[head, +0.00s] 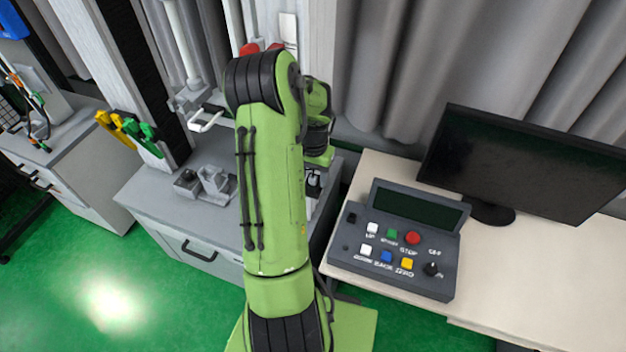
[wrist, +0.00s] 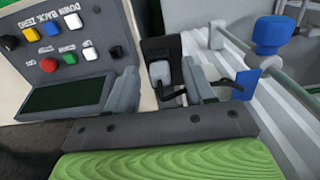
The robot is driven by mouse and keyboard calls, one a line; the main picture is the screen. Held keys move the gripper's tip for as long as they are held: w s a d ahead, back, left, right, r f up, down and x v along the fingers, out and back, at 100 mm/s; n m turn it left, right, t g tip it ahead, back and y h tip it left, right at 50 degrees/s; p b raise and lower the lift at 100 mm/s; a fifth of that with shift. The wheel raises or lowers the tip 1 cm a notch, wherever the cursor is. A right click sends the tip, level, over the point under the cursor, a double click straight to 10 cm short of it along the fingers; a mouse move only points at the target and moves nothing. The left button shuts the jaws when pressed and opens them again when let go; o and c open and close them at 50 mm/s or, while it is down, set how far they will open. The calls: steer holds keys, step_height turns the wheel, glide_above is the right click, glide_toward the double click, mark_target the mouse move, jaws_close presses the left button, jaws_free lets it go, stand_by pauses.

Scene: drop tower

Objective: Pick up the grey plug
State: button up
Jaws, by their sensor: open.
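A small grey block (wrist: 160,72), which looks like the grey plug, sits against a black holder (wrist: 165,52) in the wrist view, with black cable beside it. My gripper (wrist: 160,86) is open, with one grey finger to the left of the plug and one to the right. The plug appears between the fingers in the picture; I cannot tell how far beyond the tips it is, and no contact shows. In the head view my green arm hides the plug and most of the gripper.
A grey control box (head: 397,240) with coloured buttons stands on the pale desk (head: 370,175), close to my left finger in the wrist view. A dark monitor (head: 525,160) is behind it. A blue knob (wrist: 270,36) and metal rails lie right in the wrist view.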

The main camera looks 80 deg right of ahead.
steer(key=c, duration=0.9)
steer(key=shift+c, duration=0.3)
steer(key=shift+r, duration=0.1)
